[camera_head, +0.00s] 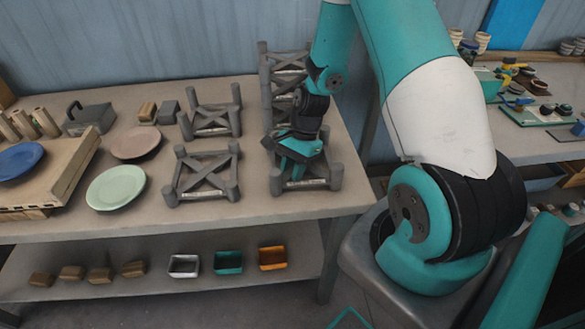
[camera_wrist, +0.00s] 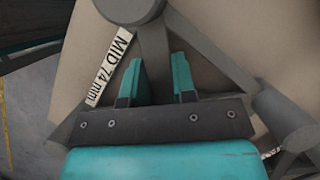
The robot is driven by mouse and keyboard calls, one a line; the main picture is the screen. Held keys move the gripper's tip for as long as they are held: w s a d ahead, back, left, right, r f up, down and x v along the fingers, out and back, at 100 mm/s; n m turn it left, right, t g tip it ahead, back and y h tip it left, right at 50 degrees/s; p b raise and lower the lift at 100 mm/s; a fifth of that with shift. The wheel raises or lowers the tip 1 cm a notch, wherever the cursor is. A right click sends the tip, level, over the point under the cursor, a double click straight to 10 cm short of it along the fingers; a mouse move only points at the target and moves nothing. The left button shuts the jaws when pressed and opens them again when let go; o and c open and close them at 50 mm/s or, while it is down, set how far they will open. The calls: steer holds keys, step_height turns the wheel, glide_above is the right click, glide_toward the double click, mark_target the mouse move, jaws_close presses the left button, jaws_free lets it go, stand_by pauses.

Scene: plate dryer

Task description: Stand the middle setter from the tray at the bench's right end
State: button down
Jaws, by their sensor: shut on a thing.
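The middle setter (camera_head: 335,180) is a grey frame with corner posts and cross struts. It is at the right end of the bench (camera_head: 240,208) and looks upright, on or very near the top. In the wrist view the setter (camera_wrist: 215,55) carries a white label reading "MID 74 mm". My gripper (camera_head: 293,164) is over it, pointing down. In the wrist view my gripper's teal fingers (camera_wrist: 158,76) are shut on a grey strut between them. My gripper hides the setter's middle and back, and any gap under it cannot be judged. I cannot make out the tray for certain.
Two low grey setters stand to the left, one in front (camera_head: 207,176) and one behind (camera_head: 212,116). A taller grey stack (camera_head: 268,75) rises close behind my gripper. A green plate (camera_head: 116,188) and pinkish plate (camera_head: 135,142) lie further left. The bench's right edge is close.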

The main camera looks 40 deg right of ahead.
steer(key=shift+f, duration=0.1)
steer(key=c, duration=0.9)
jaws_free()
steer(key=s+v, duration=0.1)
steer(key=v, duration=1)
steer(key=w+a+r+n, duration=0.1)
steer(key=a+r+n, duration=0.2)
steer(key=a+r, duration=0.2)
steer(key=s+a+r+n, duration=0.3)
steer(key=s+a+n, duration=0.2)
steer(key=a+n, duration=0.1)
steer(key=s+a+r+n, duration=0.4)
steer(key=s+a+n, duration=0.2)
steer(key=a+n, duration=0.1)
steer(key=s+a+r+n, duration=0.4)
steer(key=s+a+n, duration=0.2)
steer(key=a+n, duration=0.1)
steer(key=shift+r+t+b, duration=0.15)
steer(key=shift+t+b, duration=0.15)
steer(key=shift+t, duration=0.1)
steer(key=shift+d, duration=0.1)
